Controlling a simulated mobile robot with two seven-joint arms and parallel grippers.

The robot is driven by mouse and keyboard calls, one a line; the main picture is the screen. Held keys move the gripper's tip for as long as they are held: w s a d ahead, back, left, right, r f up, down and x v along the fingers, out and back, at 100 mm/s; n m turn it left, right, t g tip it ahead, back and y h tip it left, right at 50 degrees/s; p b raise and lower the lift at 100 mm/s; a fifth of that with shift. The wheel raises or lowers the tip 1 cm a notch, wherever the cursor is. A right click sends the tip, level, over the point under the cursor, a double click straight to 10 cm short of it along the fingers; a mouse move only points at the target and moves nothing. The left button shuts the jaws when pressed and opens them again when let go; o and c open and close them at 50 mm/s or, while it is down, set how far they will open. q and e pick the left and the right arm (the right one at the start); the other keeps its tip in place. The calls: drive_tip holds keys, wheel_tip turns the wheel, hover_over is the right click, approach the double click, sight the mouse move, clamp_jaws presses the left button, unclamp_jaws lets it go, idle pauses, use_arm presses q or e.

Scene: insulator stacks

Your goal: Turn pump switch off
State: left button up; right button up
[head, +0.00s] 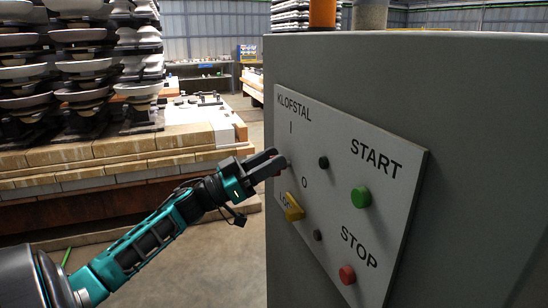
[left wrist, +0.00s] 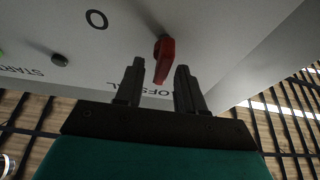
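The grey control panel (head: 330,190) carries KLOFSTAL lettering, an I mark above and an O mark below. A red switch lever (left wrist: 164,60) sticks out from it; in the left wrist view its handle points toward the lettering, away from the O. In the head view the lever is mostly hidden by my gripper. My left gripper (head: 276,162) is at the panel's left edge. It is open, with its fingertips (left wrist: 160,68) on either side of the lever and a visible gap to each. My right gripper is not in view.
A yellow knob (head: 292,207) sits below the O. A green START button (head: 361,197), a red STOP button (head: 347,275) and two small black knobs are further right on the panel. Insulator stacks (head: 85,70) on a pallet stand behind my left arm.

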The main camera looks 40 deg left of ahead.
use_arm(q)
drive_tip(key=shift+w+d+r, duration=0.2)
drive_tip(key=shift+w+d, duration=0.1)
drive_tip(key=shift+w, duration=0.2)
drive_tip(key=shift+c, duration=0.4)
clamp_jaws()
